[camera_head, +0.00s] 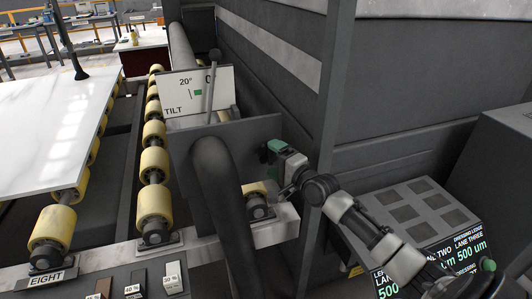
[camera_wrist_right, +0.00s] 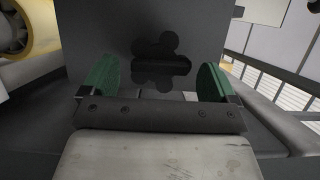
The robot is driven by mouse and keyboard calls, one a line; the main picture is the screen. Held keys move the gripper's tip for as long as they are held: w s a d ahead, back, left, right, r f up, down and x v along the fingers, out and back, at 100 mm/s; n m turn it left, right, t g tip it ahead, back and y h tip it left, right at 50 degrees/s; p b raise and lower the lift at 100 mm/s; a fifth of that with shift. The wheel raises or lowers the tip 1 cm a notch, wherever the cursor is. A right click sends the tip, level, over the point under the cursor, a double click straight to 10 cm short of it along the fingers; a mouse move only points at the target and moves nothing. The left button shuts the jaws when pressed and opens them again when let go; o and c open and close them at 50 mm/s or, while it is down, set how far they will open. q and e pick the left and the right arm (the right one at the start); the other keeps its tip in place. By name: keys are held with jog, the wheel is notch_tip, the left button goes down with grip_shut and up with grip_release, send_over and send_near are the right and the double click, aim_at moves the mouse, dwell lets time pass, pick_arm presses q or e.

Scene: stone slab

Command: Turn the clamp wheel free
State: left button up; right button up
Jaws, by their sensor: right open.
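The clamp wheel (camera_wrist_right: 160,60) is a dark lobed knob on the face of a grey upright plate (camera_head: 240,135). In the right wrist view it lies between the two green finger pads of my right gripper (camera_wrist_right: 157,80), with a visible gap on each side. The pads do not touch it. I cannot tell whether the fingertips reach level with the wheel. In the head view my right gripper (camera_head: 270,150) is at the right part of the plate, and the wheel is not clearly visible there. My right gripper is open and empty. My left gripper is not in view.
A tilt board (camera_head: 195,92) and a black-knobbed lever (camera_head: 212,75) stand behind the plate. A thick dark curved bar (camera_head: 215,180) rises in front. Yellow rollers (camera_head: 154,165) and a white slab (camera_head: 50,125) lie left. A tray of grey pads (camera_head: 405,205) is at right.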

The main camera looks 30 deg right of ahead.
aim_at(272, 157)
jog(key=shift+w+a, duration=0.15)
jog(key=shift+w, duration=0.85)
jog(key=shift+w+a, duration=0.15)
jog(key=shift+w, duration=0.85)
jog(key=c, duration=0.9)
